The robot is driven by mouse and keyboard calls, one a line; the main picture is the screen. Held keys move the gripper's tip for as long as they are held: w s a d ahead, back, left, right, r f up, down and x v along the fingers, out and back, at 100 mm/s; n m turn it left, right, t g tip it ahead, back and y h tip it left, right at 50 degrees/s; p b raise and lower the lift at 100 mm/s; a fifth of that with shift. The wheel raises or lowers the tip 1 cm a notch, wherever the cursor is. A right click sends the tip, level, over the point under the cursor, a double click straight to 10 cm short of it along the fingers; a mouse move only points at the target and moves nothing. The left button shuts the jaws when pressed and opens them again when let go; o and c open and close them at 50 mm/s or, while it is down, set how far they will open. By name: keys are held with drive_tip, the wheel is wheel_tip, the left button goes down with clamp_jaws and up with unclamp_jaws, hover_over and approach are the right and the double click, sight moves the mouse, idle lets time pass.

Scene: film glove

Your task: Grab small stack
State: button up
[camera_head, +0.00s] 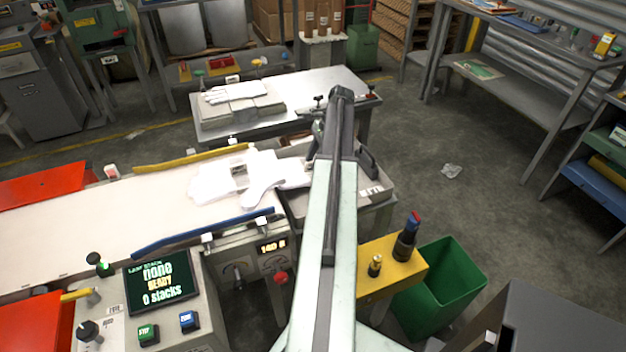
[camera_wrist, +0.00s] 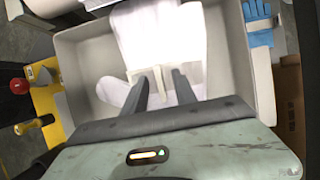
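In the wrist view, a white glove stack (camera_wrist: 160,35) lies in a grey tray (camera_wrist: 237,75), with a pale band (camera_wrist: 143,72) across it. My gripper (camera_wrist: 160,80) is over the stack, its two dark fingers apart on either side of a small pale upright piece at the band. I cannot tell whether the fingers touch it. In the head view, white gloves (camera_head: 263,184) lie at the conveyor's right end and reach toward the grey tray (camera_head: 377,190). My arm hides much of this tray and the gripper there.
The conveyor (camera_head: 100,213) has yellow and blue rails. A metal table (camera_head: 285,117) behind holds another white stack (camera_head: 231,92). A yellow stand (camera_head: 385,262) and green bin (camera_head: 445,285) are at the right. Blue gloves (camera_wrist: 258,22) lie beside the tray.

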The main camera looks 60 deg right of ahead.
drive_tip(key=shift+b+x, duration=0.4)
drive_tip(key=shift+x, duration=0.7)
drive_tip(key=shift+r, duration=0.15)
drive_tip(key=shift+c, duration=0.3)
clamp_jaws()
drive_tip(key=shift+d, duration=0.1)
drive_tip(key=shift+r+p, duration=0.15)
drive_tip(key=shift+p, duration=0.2)
drive_tip(key=shift+r+p, duration=0.6)
drive_tip(key=shift+p, duration=0.05)
drive_tip(key=s+d, duration=0.2)
drive_tip(key=d, duration=0.1)
drive_tip(key=shift+s+d+f, duration=0.2)
drive_tip(key=shift+s+d, duration=0.05)
drive_tip(key=shift+s, duration=0.05)
wheel_tip(320, 180, up, 14)
drive_tip(key=p, duration=1.3)
drive_tip(key=shift+a, duration=0.15)
